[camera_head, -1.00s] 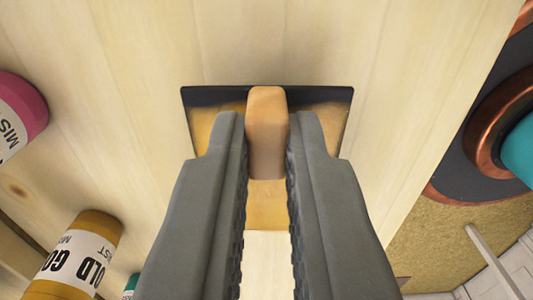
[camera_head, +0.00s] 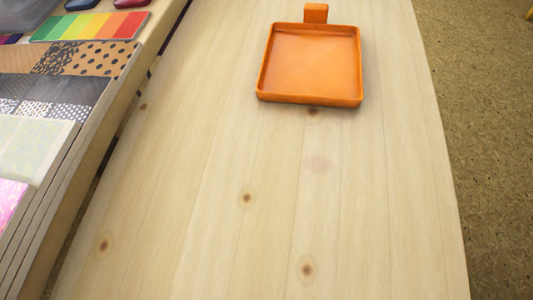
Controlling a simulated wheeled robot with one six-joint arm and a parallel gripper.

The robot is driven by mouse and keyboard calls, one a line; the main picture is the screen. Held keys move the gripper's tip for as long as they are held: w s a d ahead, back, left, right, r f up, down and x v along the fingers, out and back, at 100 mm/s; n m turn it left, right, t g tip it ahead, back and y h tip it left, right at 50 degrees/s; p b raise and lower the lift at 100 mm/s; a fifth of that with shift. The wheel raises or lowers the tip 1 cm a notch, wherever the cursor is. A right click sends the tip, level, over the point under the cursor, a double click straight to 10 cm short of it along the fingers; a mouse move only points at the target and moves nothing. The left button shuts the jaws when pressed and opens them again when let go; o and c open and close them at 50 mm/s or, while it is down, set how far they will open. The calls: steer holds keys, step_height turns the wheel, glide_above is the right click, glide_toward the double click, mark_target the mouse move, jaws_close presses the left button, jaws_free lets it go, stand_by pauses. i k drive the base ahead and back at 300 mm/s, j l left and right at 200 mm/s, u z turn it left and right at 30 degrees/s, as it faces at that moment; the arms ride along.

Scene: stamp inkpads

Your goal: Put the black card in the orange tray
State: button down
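The orange tray (camera_head: 313,62) is a shallow square tray with a raised rim and a small tab at its far side. It stands on the light wooden table at the upper middle of the view, and it looks empty. A dark grey-black sheet (camera_head: 45,93) lies among patterned papers on the rack at the left. I cannot tell whether it is the black card. My gripper is out of view, so what it may hold is hidden.
The rack at the left holds a rainbow-striped sheet (camera_head: 90,26), a polka-dot sheet (camera_head: 100,58) and pale sheets (camera_head: 35,145). The wooden table (camera_head: 270,220) is bare in front of the tray. Its right edge borders a brown floor (camera_head: 495,140).

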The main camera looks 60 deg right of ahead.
mark_target(311, 63)
steer(key=i+l, duration=0.1)
steer(key=l, duration=0.65)
steer(key=i+l, duration=0.15)
steer(key=l, duration=0.25)
steer(key=i+l+z, duration=0.1)
steer(key=l, duration=0.3)
